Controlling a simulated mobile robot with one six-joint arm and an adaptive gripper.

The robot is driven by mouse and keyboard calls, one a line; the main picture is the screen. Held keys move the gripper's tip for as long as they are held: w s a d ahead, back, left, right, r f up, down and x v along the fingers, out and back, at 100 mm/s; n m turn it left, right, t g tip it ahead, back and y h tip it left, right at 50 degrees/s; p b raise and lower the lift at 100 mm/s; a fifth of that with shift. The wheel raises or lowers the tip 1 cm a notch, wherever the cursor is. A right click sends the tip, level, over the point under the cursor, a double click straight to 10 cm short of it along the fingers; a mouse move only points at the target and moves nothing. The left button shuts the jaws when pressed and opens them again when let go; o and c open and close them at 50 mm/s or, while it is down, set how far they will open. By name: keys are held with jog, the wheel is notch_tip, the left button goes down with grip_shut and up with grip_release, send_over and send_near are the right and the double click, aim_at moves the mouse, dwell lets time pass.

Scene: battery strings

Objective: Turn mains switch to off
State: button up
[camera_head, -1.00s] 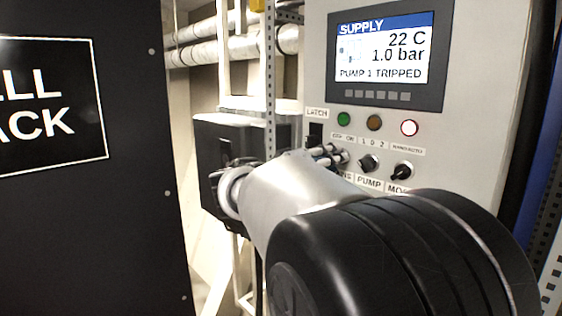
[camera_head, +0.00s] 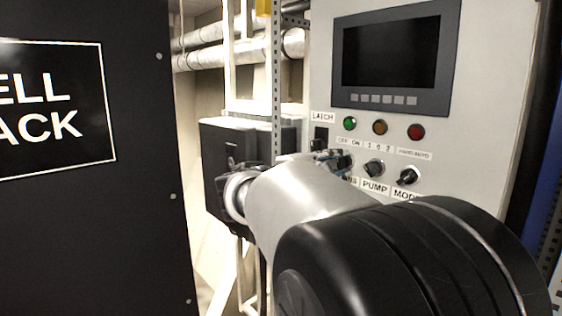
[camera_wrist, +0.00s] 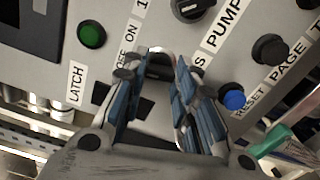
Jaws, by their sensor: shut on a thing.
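The mains switch (camera_wrist: 157,72) is a dark rotary knob on the grey control panel (camera_head: 475,75), between the OFF/ON marks and a partly covered label ending in S. In the wrist view my gripper (camera_wrist: 154,84) has its blue-padded fingers on both sides of this knob, shut on it. In the head view my gripper (camera_head: 330,160) is at the panel's lower left, and my arm hides much of it and the switch. The panel's display (camera_head: 390,52) is dark. The green (camera_head: 349,123), amber (camera_head: 380,127) and red (camera_head: 416,132) lamps look unlit.
The pump knob (camera_head: 374,168) and mode knob (camera_head: 407,176) are close to the right of my gripper. A black latch switch (camera_head: 321,138) is just above it. In the wrist view a blue button (camera_wrist: 233,99) sits near the right finger. A black cabinet (camera_head: 90,220) stands at left.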

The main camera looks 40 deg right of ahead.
jog(key=n+p, duration=0.1)
jog(key=n, duration=0.2)
jog(key=shift+r+n+p, duration=0.1)
jog(key=shift+n+p, duration=0.2)
jog(key=shift+p, duration=0.05)
jog(key=shift+n+p, duration=0.8)
jog(key=shift+n, duration=0.7)
jog(key=o, duration=1)
jog(key=shift+o, duration=0.2)
jog(key=s+a, duration=0.1)
jog(key=a, duration=1.1)
